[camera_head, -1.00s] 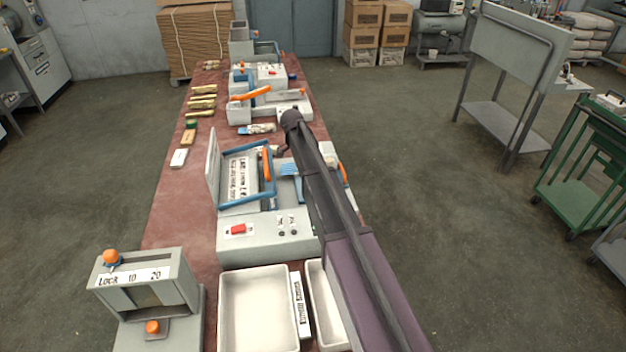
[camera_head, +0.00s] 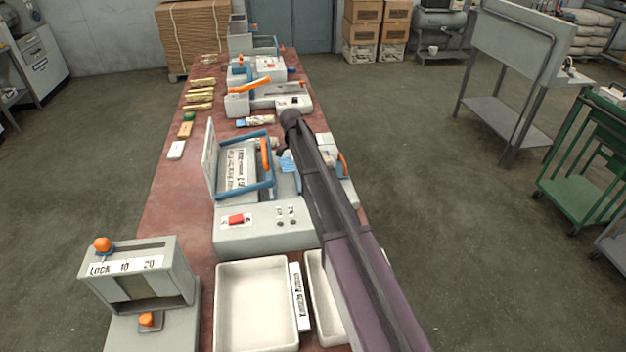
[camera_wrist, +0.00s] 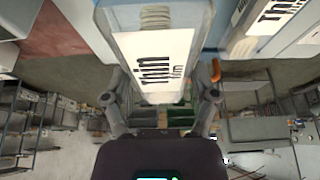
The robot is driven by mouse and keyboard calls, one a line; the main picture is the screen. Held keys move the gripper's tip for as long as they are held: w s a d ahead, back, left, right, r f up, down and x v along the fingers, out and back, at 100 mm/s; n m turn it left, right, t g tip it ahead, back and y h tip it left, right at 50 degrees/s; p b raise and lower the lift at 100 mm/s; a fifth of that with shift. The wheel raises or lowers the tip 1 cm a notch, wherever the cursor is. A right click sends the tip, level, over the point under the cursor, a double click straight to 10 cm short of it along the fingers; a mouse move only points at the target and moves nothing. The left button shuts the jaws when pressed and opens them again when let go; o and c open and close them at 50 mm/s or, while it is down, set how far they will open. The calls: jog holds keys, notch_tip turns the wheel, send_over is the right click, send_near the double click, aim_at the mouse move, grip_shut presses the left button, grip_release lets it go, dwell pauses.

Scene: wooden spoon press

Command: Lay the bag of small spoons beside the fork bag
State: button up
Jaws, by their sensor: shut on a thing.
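In the head view my gripper is mostly hidden behind my arm, above the middle of the long red table (camera_head: 180,205), beside the blue-framed press. A small pale packet (camera_head: 255,121) lies on the table beyond that press. I cannot tell whether it is the fork bag.
The press (camera_head: 265,235) has a raised lid and blue frame. Trays (camera_head: 255,305) stand nearer, with a lock device (camera_head: 135,265) to their left. Several gold packets (camera_head: 200,97) lie along the left edge. Bare table shows left of the press.

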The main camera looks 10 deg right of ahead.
jog(key=shift+f+b, duration=0.75)
jog(key=shift+f, duration=0.35)
jog(key=shift+f+b, duration=1.85)
jog(key=shift+f, duration=0.05)
jog(key=shift+f, duration=0.1)
jog(key=o, duration=0.9)
jog(key=shift+r, duration=0.25)
jog(key=shift+p+v, duration=1.05)
jog(key=shift+p, duration=0.05)
jog(key=p+v, duration=0.9)
jog(key=shift+a+r, duration=0.2)
jog(key=shift+r, duration=0.1)
